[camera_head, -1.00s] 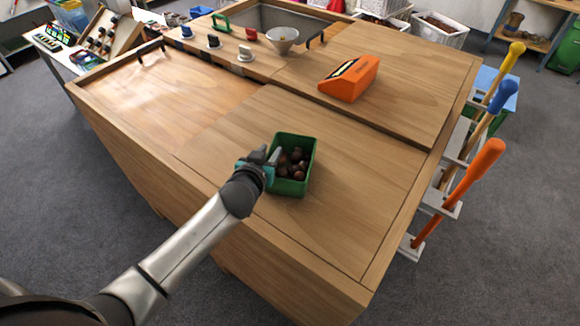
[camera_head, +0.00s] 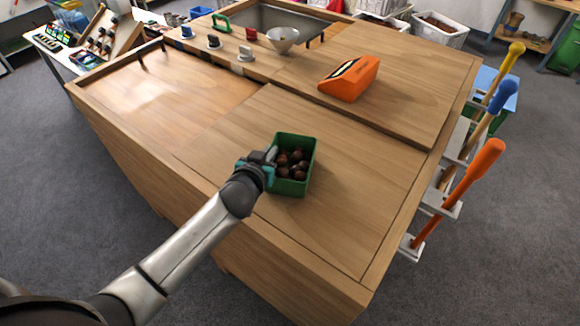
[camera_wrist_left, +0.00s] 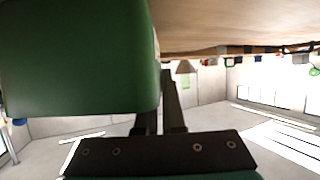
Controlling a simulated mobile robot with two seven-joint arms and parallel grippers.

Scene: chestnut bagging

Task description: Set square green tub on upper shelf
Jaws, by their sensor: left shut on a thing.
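The square green tub (camera_head: 295,190) holds several brown chestnuts and sits upright on the front part of the wooden bench. My left gripper (camera_head: 270,156) is shut on the tub's left wall near the rim. In the left wrist view the tub's green side (camera_wrist_left: 80,60) fills the upper left, beside the dark fingers (camera_wrist_left: 172,105). The fingertips are partly hidden there. I cannot tell any gap between tub and bench top. My right gripper is out of view. I cannot pick out the upper shelf for certain.
An orange wedge-shaped device (camera_head: 349,78) stands behind the tub on the bench (camera_head: 370,165). A pale bowl (camera_head: 282,38) and several small knobs are further back. Long-handled tools (camera_head: 470,175) stand in a rack at the bench's right side. The bench around the tub is clear.

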